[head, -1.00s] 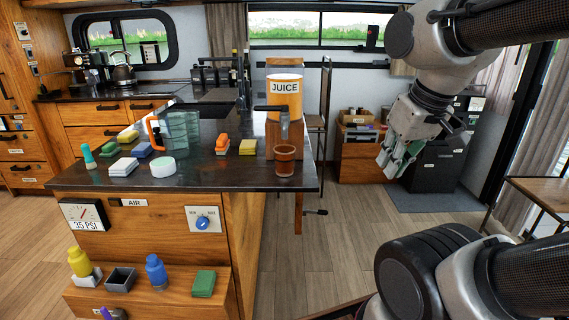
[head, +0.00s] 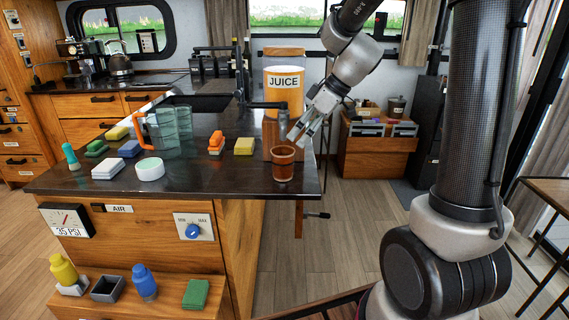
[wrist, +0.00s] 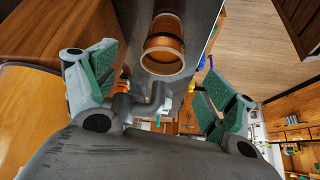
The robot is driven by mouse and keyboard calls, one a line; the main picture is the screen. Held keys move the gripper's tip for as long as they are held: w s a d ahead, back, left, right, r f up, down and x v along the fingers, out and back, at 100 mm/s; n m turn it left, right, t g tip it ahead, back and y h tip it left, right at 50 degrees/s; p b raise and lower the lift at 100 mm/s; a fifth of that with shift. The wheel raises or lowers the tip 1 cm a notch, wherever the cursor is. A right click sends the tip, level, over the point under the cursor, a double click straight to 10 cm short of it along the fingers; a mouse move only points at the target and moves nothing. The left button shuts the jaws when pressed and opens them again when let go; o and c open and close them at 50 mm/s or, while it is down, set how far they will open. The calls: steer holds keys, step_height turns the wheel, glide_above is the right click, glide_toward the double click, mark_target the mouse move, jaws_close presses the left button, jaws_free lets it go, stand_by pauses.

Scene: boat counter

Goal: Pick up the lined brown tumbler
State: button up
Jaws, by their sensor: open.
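I see no contact with the tumbler.
The juice dispenser (head: 284,78) stands right behind the tumbler, with its dark tap (wrist: 150,103) close to my fingers. An orange-handled clear pitcher (head: 170,125), sponges (head: 244,146) and a white round tub (head: 150,169) stand farther left. The counter's right edge is close by.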

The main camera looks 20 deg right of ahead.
mark_target(287, 151)
steer(key=shift+n, duration=0.5)
steer(key=x, duration=0.7)
steer(key=shift+s+a+f, duration=0.1)
steer(key=shift+a+f, duration=0.2)
steer(key=c, duration=1.5)
steer(key=shift+r, duration=0.1)
